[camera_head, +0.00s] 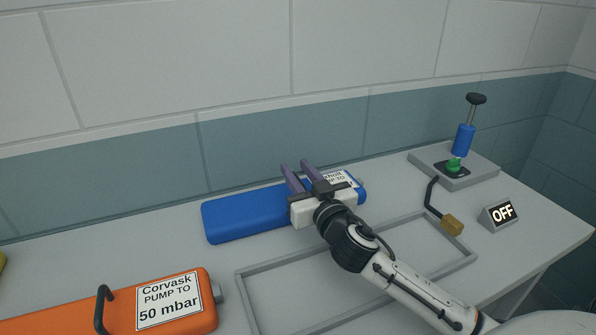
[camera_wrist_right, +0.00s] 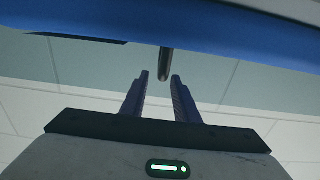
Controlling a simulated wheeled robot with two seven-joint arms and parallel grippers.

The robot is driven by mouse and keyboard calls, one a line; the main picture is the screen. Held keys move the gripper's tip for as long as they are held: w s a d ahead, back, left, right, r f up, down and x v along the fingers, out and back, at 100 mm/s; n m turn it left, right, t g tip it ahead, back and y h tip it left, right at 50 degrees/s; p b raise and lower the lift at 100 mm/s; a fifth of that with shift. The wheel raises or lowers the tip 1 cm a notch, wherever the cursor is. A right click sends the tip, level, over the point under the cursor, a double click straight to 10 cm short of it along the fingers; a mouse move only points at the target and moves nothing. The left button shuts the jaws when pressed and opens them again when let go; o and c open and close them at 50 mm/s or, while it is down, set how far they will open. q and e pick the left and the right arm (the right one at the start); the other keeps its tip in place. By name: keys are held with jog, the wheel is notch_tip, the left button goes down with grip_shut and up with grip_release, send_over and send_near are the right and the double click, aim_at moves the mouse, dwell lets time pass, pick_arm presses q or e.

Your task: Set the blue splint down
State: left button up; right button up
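The blue splint (camera_head: 235,217) lies along the back of the bench near the wall, its label partly hidden by my right gripper. My right gripper (camera_head: 298,166) is over the right half of the splint, its two purple fingers spread apart. In the right wrist view the fingers (camera_wrist_right: 161,76) have a clear gap with nothing pinched in it. A dark rounded handle end (camera_wrist_right: 165,63) shows just past the fingertips, below the splint's blue edge (camera_wrist_right: 150,28) in the picture. My left gripper is not in view.
An empty grey outlined frame (camera_head: 252,308) lies on the bench in front. An orange splint (camera_head: 190,322) with a black handle is at front left. A hand pump (camera_head: 463,140), a hose with a brass-coloured end (camera_head: 452,225) and an OFF sign (camera_head: 499,213) are at right.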

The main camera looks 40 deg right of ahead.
jog(key=shift+a+f, duration=0.1)
jog(key=shift+f, duration=0.65)
jog(key=shift+s+r+p, duration=0.1)
jog(key=shift+r+p, duration=0.45)
jog(key=shift+p, duration=0.15)
jog(key=b+v, duration=0.1)
jog(key=v, duration=0.6)
jog(key=shift+r+b, duration=0.3)
jog(key=shift+r, duration=0.1)
